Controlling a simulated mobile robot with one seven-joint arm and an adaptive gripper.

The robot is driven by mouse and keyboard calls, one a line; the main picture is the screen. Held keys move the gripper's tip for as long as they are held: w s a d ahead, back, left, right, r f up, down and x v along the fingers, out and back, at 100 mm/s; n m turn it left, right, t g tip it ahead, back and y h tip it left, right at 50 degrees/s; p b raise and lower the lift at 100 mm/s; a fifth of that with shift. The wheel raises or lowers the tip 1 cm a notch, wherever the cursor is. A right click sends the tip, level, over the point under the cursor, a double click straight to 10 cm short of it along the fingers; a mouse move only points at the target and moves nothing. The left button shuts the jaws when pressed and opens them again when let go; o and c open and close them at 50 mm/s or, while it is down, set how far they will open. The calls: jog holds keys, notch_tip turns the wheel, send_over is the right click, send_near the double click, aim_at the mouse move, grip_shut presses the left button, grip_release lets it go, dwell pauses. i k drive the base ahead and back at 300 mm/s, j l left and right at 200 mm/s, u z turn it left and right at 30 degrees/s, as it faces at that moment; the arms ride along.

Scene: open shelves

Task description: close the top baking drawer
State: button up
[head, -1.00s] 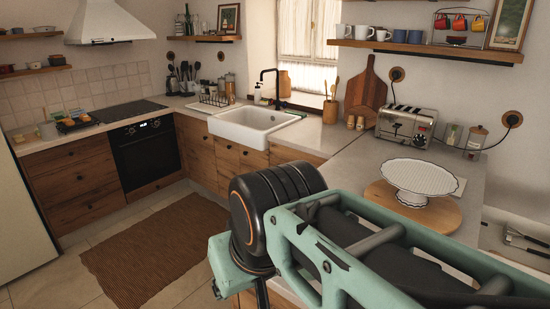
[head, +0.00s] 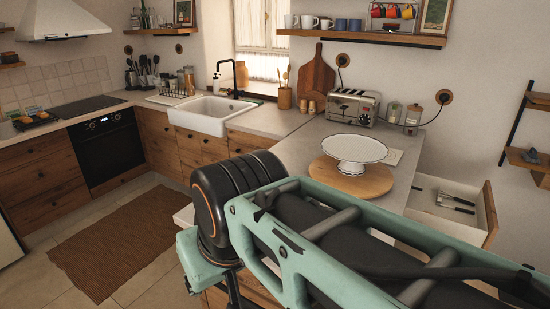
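An open wooden drawer (head: 490,214) shows at the right of the head view, pulled out beside the counter. Metal utensils (head: 456,202) with dark handles lie in its pale interior. Its lower near part is hidden behind my green and black arm. My arm crosses the lower right of the view in front of the counter. My gripper is not visible, so its place relative to the drawer cannot be told.
A white cake stand (head: 354,149) rests on a round wooden board (head: 350,181) on the counter near the drawer. A toaster (head: 354,107) stands behind. Small wooden wall shelves (head: 529,165) hang at right. Floor around the brown rug (head: 125,240) is clear.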

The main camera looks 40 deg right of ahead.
aim_at(485, 219)
jog(key=k+z, duration=0.15)
jog(key=z, duration=0.85)
jog(key=l+z, duration=0.1)
jog(key=l, duration=0.25)
jog(key=i+l+z, duration=0.15)
jog(key=l, duration=0.2)
jog(key=i+l, duration=0.1)
jog(key=l, duration=0.35)
jog(key=i+l, duration=0.1)
jog(key=l, duration=0.35)
jog(key=i+l, duration=0.15)
jog(key=l, duration=0.3)
jog(key=i+l, duration=0.1)
jog(key=l, duration=0.4)
jog(key=i+l, duration=0.1)
jog(key=l, duration=0.35)
jog(key=i+l, duration=0.1)
jog(key=l, duration=0.35)
jog(key=i+l, duration=0.1)
jog(key=l, duration=0.35)
jog(key=i+l, duration=0.15)
jog(key=l, duration=0.3)
